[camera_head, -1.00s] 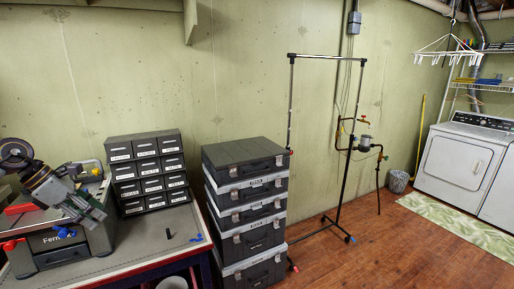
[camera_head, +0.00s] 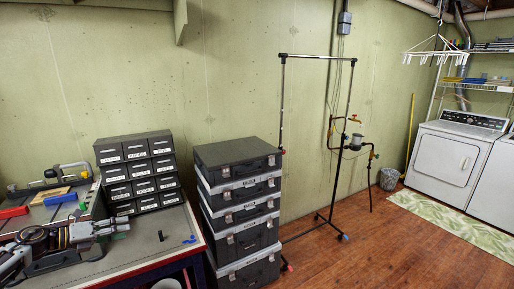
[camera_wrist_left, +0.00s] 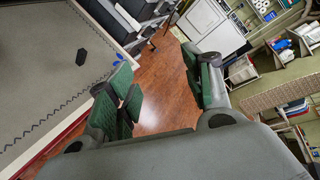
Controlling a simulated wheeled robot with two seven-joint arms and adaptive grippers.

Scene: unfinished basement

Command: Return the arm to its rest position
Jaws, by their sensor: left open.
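My left arm comes in low at the left in the head view. Its grey gripper (camera_head: 118,229) has green finger pads and points right, over the grey-topped workbench (camera_head: 150,252). In the left wrist view the gripper (camera_wrist_left: 160,78) has its two fingers apart with nothing between them. Wooden floor shows through the gap. My right arm and gripper are not in view.
A black drawer cabinet (camera_head: 138,172) stands at the bench's back. A small black item (camera_head: 160,236) lies on the bench. Stacked black cases (camera_head: 238,160) stand right of it.

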